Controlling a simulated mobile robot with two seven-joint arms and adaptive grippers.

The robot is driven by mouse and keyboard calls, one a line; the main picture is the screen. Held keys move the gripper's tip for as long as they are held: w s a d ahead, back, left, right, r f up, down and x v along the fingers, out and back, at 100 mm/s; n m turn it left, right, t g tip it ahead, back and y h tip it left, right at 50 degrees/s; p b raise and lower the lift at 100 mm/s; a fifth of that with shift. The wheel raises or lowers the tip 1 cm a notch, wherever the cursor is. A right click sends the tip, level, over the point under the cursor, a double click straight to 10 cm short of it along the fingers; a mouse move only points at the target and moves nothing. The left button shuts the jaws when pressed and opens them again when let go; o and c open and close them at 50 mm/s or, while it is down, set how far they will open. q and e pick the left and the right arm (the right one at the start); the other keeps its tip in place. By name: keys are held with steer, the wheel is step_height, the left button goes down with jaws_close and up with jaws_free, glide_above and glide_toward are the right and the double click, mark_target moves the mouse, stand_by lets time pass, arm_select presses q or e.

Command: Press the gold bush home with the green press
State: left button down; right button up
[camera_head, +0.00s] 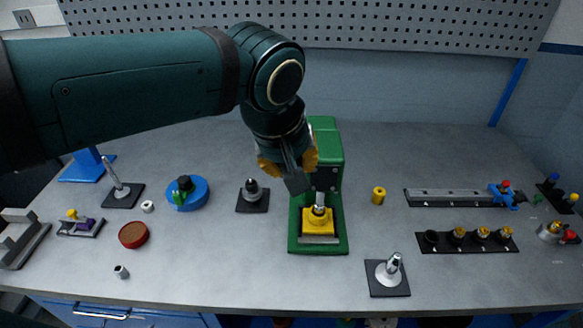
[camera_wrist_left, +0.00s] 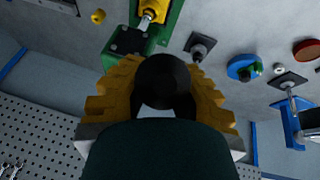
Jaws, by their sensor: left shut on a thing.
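The green press (camera_head: 327,143) stands mid-bench, its ram (camera_head: 320,198) pointing down at a yellow block (camera_head: 318,220) on the press base. The ram looks close to or touching the block; I cannot tell which. The press also shows in the left wrist view (camera_wrist_left: 172,32). My left gripper (camera_head: 290,170) is at the upper left of the press, its yellow fingers closed around a black round knob (camera_wrist_left: 164,82), seemingly the press handle. A small gold cylinder (camera_head: 378,195) stands on the bench right of the press. Any bush inside the block is hidden.
A dark base with a peg (camera_head: 252,196) stands left of the press, and another base with a silver post (camera_head: 388,276) at front right. A black rack (camera_head: 468,240) and a grey rail (camera_head: 450,196) lie right. A blue round fixture (camera_head: 187,192) is left.

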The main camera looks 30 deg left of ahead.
arm_select(q)
steer(key=w+a+r+p+v, duration=0.1)
steer(key=w+p+v, duration=0.15)
steer(key=v, duration=0.85)
steer(key=w+r+m+g+y+p, duration=0.1)
steer(key=w+r+m+g+p, duration=0.3)
steer(key=w+p, duration=0.45)
step_height(320, 180, down, 12)
steer(key=s+n+b, duration=0.1)
steer(key=s+b, duration=0.1)
steer(key=shift+s+a+g, duration=0.15)
steer(key=shift+s+g, duration=0.2)
steer(key=shift+g, duration=0.05)
arm_select(e)
step_height(320, 180, up, 10)
steer(key=w, duration=0.1)
steer(key=shift+w+d+t, duration=0.25)
steer(key=shift+w+t, duration=0.05)
